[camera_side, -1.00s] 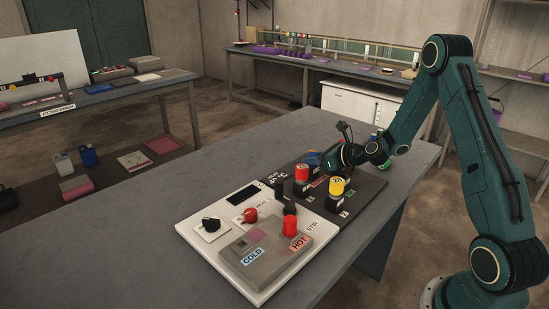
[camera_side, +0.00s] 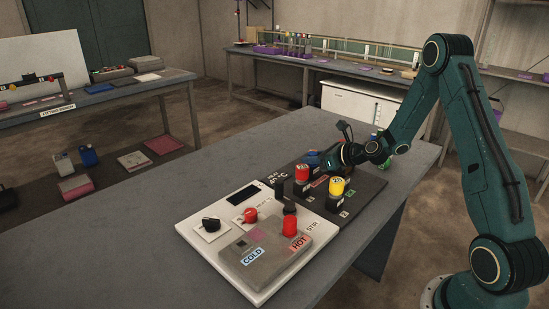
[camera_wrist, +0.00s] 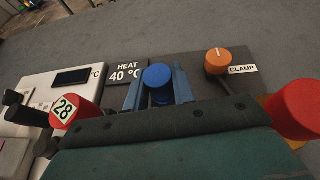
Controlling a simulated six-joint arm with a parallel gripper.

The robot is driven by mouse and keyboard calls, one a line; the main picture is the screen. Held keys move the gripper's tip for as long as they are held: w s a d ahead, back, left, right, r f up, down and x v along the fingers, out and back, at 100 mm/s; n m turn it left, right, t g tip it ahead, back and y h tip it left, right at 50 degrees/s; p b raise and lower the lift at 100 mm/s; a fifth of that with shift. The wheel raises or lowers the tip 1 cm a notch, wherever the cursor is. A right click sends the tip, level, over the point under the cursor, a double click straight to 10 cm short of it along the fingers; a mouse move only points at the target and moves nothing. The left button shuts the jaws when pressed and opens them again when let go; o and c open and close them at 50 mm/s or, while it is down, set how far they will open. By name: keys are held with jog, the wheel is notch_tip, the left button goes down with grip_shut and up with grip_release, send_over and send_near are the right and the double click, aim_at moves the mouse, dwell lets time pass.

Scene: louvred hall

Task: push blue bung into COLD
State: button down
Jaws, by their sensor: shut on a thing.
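My gripper (camera_wrist: 157,97) is shut on the blue bung (camera_wrist: 158,77), whose round blue top shows between the two blue-grey fingers in the wrist view. In the side view my gripper (camera_side: 326,160) is low over the dark mat, beside a blue patch (camera_side: 313,158) partly hidden there. The COLD label (camera_side: 253,255) is on the front of a grey block (camera_side: 270,260) on the white panel, well nearer the camera than my gripper. A pinkish patch (camera_side: 256,235) is on the block's top. The opening at COLD is not clear. A red bung (camera_side: 290,226) stands by the HOT label (camera_side: 299,243).
A red-topped piece (camera_side: 303,173) and a yellow-topped piece (camera_side: 336,187) stand on the mat near my gripper. A black lever (camera_side: 289,202), a red knob (camera_side: 250,214) and a black knob (camera_side: 211,224) rise from the panel. The wrist view shows an orange CLAMP knob (camera_wrist: 217,61). The table's left is bare.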

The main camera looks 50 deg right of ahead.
aim_at(311, 155)
jog(key=shift+r, duration=0.35)
jog(key=shift+r, duration=4.35)
jog(key=shift+w+a, duration=0.1)
jog(key=shift+a, duration=0.5)
jog(key=s+a+n+y, duration=0.2)
jog(key=s+a, duration=0.1)
jog(key=a, duration=0.8)
jog(key=s+a+n+g+y, duration=0.1)
jog(key=s+a+n+y, duration=0.1)
jog(key=a, duration=1)
jog(key=s+a+n+g+y, duration=0.1)
jog(key=s+a+n+y, duration=0.1)
jog(key=a, duration=1)
jog(key=shift+s+f+y, duration=0.25)
jog(key=shift+s+y, duration=0.05)
jog(key=shift+s, duration=0.6)
jog(key=shift+f, duration=0.15)
jog(key=shift+g, duration=0.3)
jog(key=shift+f, duration=3.25)
